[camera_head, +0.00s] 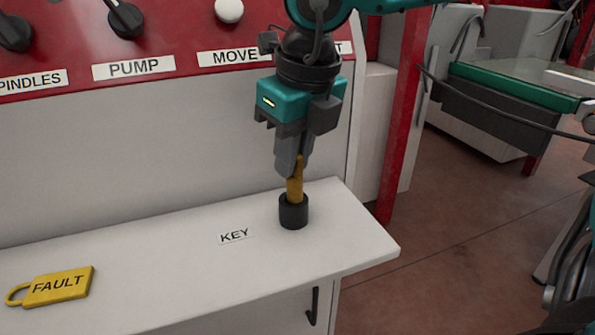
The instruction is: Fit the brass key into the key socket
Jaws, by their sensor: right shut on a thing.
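The brass key (295,188) is an upright yellow-brown rod in the head view. My right gripper (293,168) is shut on its upper part and points straight down. The key's lower end meets the top of the black round key socket (293,212), which stands on the white shelf beside the KEY label (234,236). How deep the key sits in the socket is hidden by the socket's rim. My left gripper is not in view.
A yellow FAULT padlock tag (52,287) lies on the white shelf (170,270) at the left. Behind is a red panel with a PUMP knob (125,19) and a white button (229,10). A red post (402,110) stands right of the shelf.

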